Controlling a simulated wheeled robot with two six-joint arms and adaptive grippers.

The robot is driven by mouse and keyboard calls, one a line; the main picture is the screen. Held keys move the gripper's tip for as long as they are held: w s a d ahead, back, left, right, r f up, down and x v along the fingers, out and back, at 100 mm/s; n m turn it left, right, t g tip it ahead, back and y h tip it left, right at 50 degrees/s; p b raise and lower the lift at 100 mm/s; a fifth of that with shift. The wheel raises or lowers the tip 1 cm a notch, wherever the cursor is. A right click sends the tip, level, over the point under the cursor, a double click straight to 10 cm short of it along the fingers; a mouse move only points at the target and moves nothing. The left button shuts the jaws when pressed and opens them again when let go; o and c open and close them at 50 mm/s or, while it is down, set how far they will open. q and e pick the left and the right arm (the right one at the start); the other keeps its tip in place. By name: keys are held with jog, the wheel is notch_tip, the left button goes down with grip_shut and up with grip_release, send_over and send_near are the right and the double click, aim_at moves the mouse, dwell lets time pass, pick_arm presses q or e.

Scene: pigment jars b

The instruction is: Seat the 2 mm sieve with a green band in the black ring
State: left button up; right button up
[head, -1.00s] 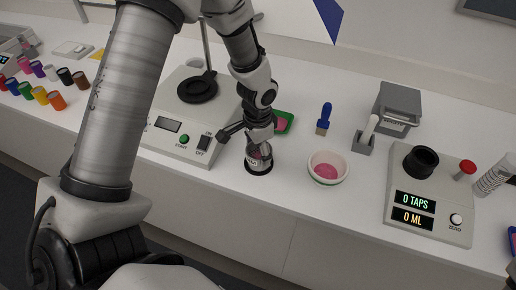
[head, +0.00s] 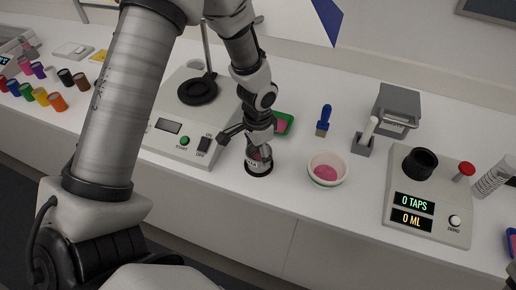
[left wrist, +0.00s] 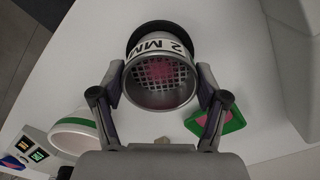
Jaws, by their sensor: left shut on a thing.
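The sieve (head: 252,161) is a short metal cylinder marked "2 MM"; it also shows in the left wrist view (left wrist: 148,50), where I look into its mesh and see pink behind it. I cannot make out its band's colour clearly. My left gripper (head: 259,147) is shut on the sieve, one finger at each side. Dark material shows around the sieve's lower end, close to the bench; I cannot tell whether they touch. The black ring (head: 185,94) is on the white machine with START and ON/OFF controls, behind and left of the gripper, and looks empty.
A white bowl (head: 313,168) with pink powder stands right of the sieve. A green tray (head: 286,120) is behind the gripper. A blue brush (head: 324,118), a grey box (head: 398,100) and the tap counter (head: 440,225) stand further right. Several coloured jars (head: 41,97) stand far left.

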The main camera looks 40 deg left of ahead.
aim_at(257, 158)
dwell(0.5)
pick_arm(q)
jog(key=shift+f+b, duration=0.6)
jog(key=shift+f, duration=0.45)
jog(key=o, duration=1.2)
jog(key=shift+r, duration=0.1)
notch_tip(257, 158, up, 12)
jog(key=shift+f, duration=0.1)
